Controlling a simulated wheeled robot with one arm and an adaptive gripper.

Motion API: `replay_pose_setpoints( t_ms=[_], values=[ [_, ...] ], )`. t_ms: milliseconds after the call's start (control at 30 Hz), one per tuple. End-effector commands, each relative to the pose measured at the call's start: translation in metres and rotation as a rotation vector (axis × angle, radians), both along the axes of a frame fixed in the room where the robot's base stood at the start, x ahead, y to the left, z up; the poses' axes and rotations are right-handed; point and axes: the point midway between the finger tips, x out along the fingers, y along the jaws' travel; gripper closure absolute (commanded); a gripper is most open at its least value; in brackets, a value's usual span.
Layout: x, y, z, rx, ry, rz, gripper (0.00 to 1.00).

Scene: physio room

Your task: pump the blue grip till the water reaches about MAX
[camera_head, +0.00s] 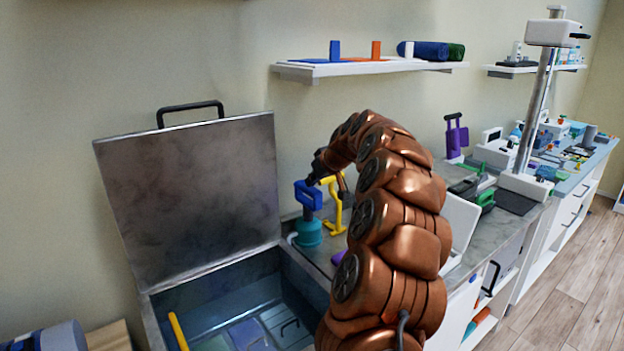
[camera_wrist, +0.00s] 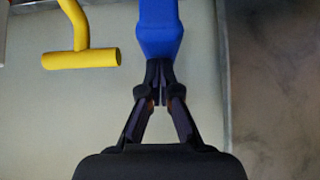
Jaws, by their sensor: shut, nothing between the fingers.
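The blue grip (camera_head: 308,195) stands on top of a teal pump body (camera_head: 307,232) on the counter beside the open tank. My gripper (camera_head: 318,174) is at the upper side of the grip. In the wrist view the blue grip (camera_wrist: 159,28) fills the top middle, and my gripper (camera_wrist: 160,68) is shut with its fingertips together, right at the grip's near edge. Nothing shows between the fingers. I cannot tell whether they touch the grip. The tank (camera_head: 225,305) holds bluish water, its lid (camera_head: 195,195) raised. No MAX mark can be made out.
A yellow T-shaped handle (camera_head: 335,205) stands close to the right of the blue grip, and it also shows in the wrist view (camera_wrist: 82,58). A yellow bar (camera_head: 178,332) lies at the tank's left edge. A wall shelf (camera_head: 370,66) hangs above.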

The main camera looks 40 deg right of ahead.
Motion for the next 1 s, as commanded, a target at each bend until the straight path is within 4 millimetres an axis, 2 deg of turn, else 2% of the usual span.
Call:
replay_pose_setpoints(
  t_ms=[267, 733, 1000],
  values=[
    [0.0, 0.0, -0.005, 0.001, 0.001, 0.001, 1.0],
    [0.0, 0.001, -0.055, 0.002, 0.003, 0.001, 1.0],
    [0.0, 0.001, -0.059, 0.003, 0.007, 0.002, 1.0]
  ],
)
